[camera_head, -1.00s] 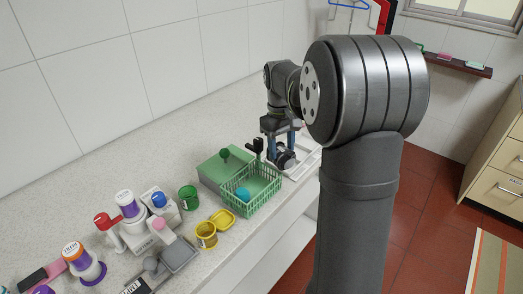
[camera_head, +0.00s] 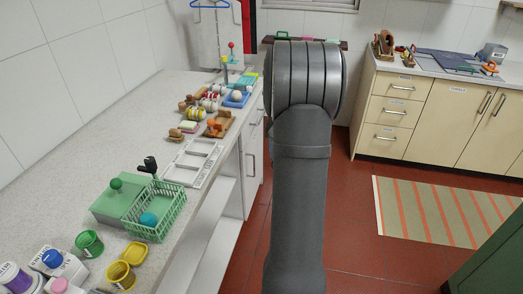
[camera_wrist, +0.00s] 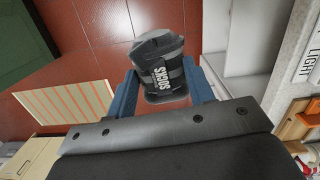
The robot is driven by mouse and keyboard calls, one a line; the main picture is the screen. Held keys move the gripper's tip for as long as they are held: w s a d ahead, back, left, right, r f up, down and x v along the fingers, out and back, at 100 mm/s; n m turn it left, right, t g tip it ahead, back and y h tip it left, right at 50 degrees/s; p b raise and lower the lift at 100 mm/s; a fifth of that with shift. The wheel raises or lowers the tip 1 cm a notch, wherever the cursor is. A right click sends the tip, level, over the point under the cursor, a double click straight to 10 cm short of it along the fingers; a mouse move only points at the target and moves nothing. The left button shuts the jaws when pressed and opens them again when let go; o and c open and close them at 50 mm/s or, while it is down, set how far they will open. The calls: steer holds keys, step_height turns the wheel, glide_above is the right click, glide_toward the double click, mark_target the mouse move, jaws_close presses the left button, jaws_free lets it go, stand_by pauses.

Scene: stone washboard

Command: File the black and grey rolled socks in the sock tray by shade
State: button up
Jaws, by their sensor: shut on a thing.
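My gripper (camera_wrist: 163,88) is shut on a dark grey-black rolled sock (camera_wrist: 160,68) with a band reading "SOCKS" in the wrist view. The sock sits between the two blue fingers, with red floor behind it. The white sock tray (camera_head: 169,173) lies on the counter in the head view, divided into compartments that look empty. Its edge with the word "LIGHT" (camera_wrist: 311,58) shows at the right of the wrist view, apart from the sock. In the head view my arm hides the gripper and sock. I cannot pick out another rolled sock.
A green basket (camera_head: 165,218) with a teal ball stands at the tray's near side, by a green box (camera_head: 107,207). Wooden pieces and a blue tray (camera_head: 236,99) lie beyond the tray. The counter's front edge drops to red floor with a striped mat (camera_head: 445,212).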

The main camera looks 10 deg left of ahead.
steer(key=shift+w+d+f+m, duration=0.15)
steer(key=shift+w+d, duration=0.25)
steer(key=shift+d, duration=0.2)
steer(key=shift+w+d+f+m, duration=0.15)
steer(key=shift+w+d, duration=0.2)
steer(key=shift+d, duration=0.2)
steer(key=a, duration=0.1)
steer(key=w+a+n, duration=0.1)
steer(key=a, duration=0.1)
steer(key=shift+w+r+n, duration=0.3)
steer(key=shift+w+n, duration=0.1)
steer(key=s+a+r+n, duration=0.2)
steer(key=a+n, duration=0.3)
steer(key=a, duration=0.5)
steer(key=s+a+r+n+t+h, duration=0.15)
steer(key=a+n, duration=0.35)
steer(key=a, duration=0.6)
steer(key=s+a+r+n, duration=0.25)
steer(key=a+n, duration=0.35)
steer(key=a, duration=0.4)
steer(key=shift+s+f, duration=0.2)
steer(key=shift+f, duration=2.75)
steer(key=o, duration=1)
steer(key=shift+o, duration=0.2)
